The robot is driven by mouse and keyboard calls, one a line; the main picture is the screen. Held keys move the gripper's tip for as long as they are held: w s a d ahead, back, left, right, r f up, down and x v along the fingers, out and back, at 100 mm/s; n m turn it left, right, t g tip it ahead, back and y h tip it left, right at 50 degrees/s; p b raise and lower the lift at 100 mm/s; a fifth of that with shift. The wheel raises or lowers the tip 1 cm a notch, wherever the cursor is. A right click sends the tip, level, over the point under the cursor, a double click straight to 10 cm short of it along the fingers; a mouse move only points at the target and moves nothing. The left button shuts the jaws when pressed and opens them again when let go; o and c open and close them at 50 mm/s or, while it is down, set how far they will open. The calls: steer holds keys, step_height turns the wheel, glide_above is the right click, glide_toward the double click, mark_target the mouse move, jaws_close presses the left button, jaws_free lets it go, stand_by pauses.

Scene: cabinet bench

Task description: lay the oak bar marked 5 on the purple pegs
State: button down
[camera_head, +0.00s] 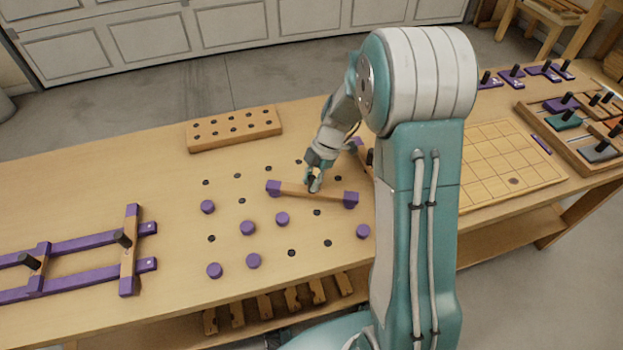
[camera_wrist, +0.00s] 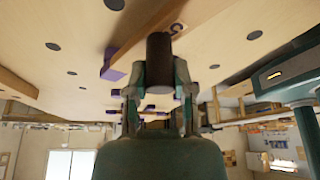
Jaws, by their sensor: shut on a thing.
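The oak bar marked 5 (camera_head: 327,196) has purple ends and lies slantwise near the middle of the bench in the head view. In the wrist view the bar (camera_wrist: 145,35) shows its 5 and one purple end. My gripper (camera_head: 313,185) is shut on its dark upright handle, which shows between the fingers (camera_wrist: 158,78) in the wrist view. I cannot tell how far the bar is above the bench top. Several round purple pegs stand in front and to the left, among them a left one (camera_head: 207,206), a middle one (camera_head: 282,219) and a right one (camera_head: 362,231).
A purple and oak frame with dark handles (camera_head: 128,250) is at left. An oak block with holes (camera_head: 235,129) lies at the back. A gridded board (camera_head: 500,165) and a tray (camera_head: 558,140) are at right.

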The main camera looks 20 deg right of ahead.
steer(key=shift+f, duration=0.15)
stand_by(0.7)
steer(key=shift+c, duration=2)
jaws_free()
steer(key=o, duration=0.4)
steer(key=shift+r, duration=4)
